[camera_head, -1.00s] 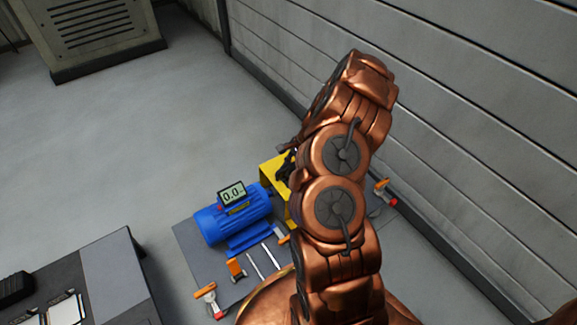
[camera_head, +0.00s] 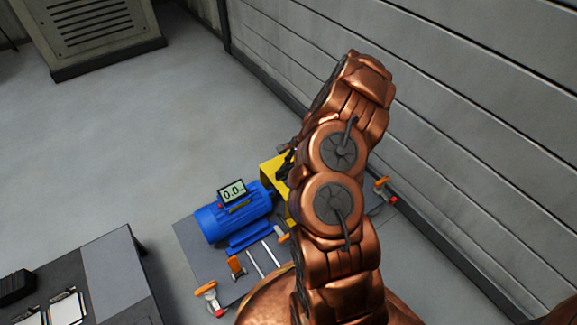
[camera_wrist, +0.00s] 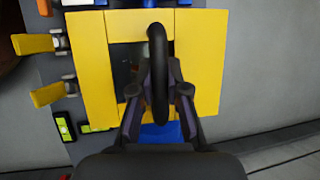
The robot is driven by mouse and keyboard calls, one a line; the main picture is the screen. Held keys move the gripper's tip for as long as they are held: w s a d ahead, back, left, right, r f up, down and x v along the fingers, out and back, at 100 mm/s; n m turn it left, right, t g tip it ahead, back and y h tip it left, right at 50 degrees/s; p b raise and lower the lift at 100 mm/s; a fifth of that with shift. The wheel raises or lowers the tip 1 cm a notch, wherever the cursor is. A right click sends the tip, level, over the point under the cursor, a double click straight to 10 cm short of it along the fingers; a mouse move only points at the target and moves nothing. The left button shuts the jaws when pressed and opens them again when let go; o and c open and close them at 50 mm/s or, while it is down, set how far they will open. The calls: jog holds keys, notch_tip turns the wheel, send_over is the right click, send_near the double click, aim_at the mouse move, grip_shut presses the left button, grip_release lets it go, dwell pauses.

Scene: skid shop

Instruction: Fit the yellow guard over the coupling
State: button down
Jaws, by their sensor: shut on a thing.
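The yellow guard (camera_wrist: 92,72) fills the middle of the wrist view, with a black loop handle (camera_wrist: 158,75) across its centre. My gripper (camera_wrist: 158,92) is shut on this handle. In the head view the guard (camera_head: 272,171) shows as a yellow piece beside the blue motor (camera_head: 233,216), at its right end. My arm covers much of the guard there, and my gripper (camera_head: 288,165) shows only in part. The coupling is hidden under the guard and behind my arm. I cannot tell whether the guard rests on the base.
The motor carries a display reading 0.0 (camera_head: 233,192). Orange-handled clamps (camera_head: 208,291) stand at the grey skid's (camera_head: 190,250) front, and another (camera_head: 385,190) at its right end. A dark bench (camera_head: 112,270) is at lower left. A panelled wall (camera_head: 450,110) runs along the right.

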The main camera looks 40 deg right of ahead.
jog(key=c, duration=1.1)
grip_release()
jog(key=o, duration=0.5)
notch_tip(320, 180, up, 8)
jog(key=p, duration=0.6)
jog(key=shift+p, duration=0.35)
